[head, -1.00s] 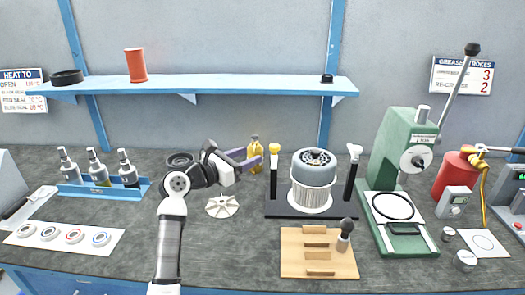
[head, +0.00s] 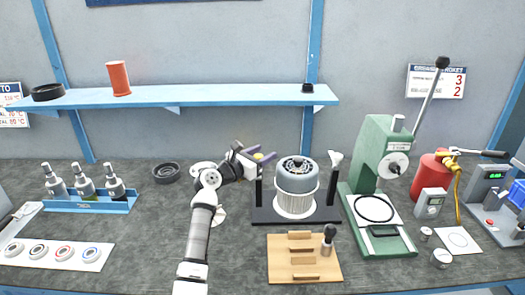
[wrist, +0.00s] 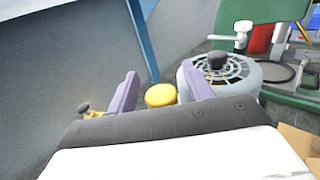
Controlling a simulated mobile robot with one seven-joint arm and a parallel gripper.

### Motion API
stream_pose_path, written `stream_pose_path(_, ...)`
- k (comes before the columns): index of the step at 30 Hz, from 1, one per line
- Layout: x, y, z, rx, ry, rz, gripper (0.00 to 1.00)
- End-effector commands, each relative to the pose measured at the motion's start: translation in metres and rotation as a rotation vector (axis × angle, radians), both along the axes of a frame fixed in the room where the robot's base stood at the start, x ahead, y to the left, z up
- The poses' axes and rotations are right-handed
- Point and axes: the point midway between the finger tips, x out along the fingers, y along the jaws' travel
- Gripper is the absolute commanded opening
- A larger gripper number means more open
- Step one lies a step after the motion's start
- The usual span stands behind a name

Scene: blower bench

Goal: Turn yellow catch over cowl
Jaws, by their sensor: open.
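The yellow catch (head: 258,156) is a yellow cap on a dark post at the left end of the black base. It also shows in the wrist view (wrist: 160,96), between my two purple fingers. My gripper (head: 259,157) is open around the yellow cap; whether a finger touches it I cannot tell. The grey cowl (head: 296,178) with a slotted top and black knob sits over the white ribbed drum (head: 294,206), and in the wrist view it lies just right of my right finger. The white catch (head: 335,158) tops the post on the other side.
A wooden block board (head: 290,272) with a dark-knobbed tool lies in front. A green press (head: 375,150) stands to the right, beside a red canister (head: 424,176). A blue shelf (head: 200,97) runs behind. A white finned disc (head: 218,216) is partly hidden by my arm.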

Motion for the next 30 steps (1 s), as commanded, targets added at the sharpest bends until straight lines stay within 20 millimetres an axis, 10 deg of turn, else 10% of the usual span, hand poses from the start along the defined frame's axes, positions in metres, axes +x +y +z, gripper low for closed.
stream_pose_path(10, 0.0025, -0.0027, 0.0002, -0.001, -0.001, 0.000, 0.49)
stream_pose_path(21, 0.0023, -0.0025, 0.0001, -0.001, -0.001, 0.000, 0.01)
stream_pose_path(30, 0.0052, -0.0025, -0.0003, -0.001, 0.001, 0.005, 0.00)
